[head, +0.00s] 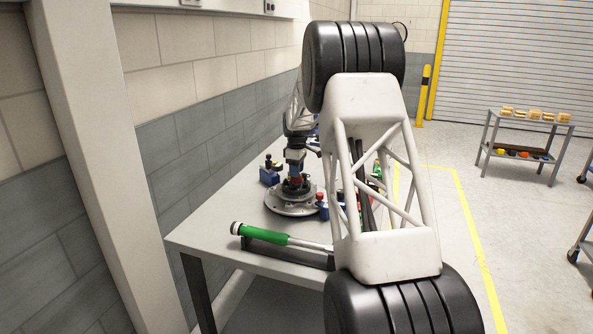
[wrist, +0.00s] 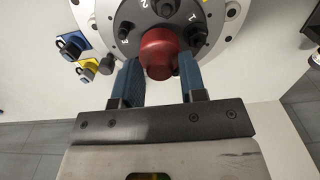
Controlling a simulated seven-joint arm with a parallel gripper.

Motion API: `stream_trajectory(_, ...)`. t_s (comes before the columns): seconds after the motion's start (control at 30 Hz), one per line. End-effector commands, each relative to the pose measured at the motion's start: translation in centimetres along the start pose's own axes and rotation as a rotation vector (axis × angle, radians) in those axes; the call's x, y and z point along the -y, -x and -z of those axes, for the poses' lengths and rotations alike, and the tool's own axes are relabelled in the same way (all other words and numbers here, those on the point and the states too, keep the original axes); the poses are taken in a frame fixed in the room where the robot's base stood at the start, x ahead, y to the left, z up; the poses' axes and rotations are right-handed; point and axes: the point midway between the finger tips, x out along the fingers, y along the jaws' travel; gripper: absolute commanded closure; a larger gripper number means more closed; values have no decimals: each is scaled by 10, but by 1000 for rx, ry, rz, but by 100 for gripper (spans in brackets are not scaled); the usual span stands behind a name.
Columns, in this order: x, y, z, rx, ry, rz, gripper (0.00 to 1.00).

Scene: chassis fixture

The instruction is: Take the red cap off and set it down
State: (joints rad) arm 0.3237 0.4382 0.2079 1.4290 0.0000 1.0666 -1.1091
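The red cap (wrist: 158,52) sits on a dark round hub with numbered posts in the wrist view. My gripper (wrist: 160,72) has two blue fingers, one on each side of the cap. The cap nearly fills the gap between them; whether both fingers press on it I cannot tell. In the head view my gripper (head: 294,168) points down over the round grey fixture (head: 290,209) on the bench. The cap is small there and mostly hidden by the gripper.
The grey bench (head: 215,225) stands along the wall. A green-handled tool (head: 262,234) lies at its front edge. A blue block (head: 270,176) stands left of the fixture; blue (wrist: 72,45) and yellow (wrist: 88,70) blocks show in the wrist view. My large arm links hide the bench's right side.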

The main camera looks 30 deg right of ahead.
Motion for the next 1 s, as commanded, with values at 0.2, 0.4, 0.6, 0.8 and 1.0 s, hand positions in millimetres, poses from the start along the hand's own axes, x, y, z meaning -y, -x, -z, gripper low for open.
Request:
stream_trajectory(0.2,0,0,0,0,0,0,92)
stream_trajectory(0.4,0,0,0,0,0,0,99)
stream_trajectory(0.6,0,3,0,0,0,0,100)
stream_trajectory(0.8,0,8,0,0,0,0,100)
stream_trajectory(1.0,0,14,0,0,0,-1,100)
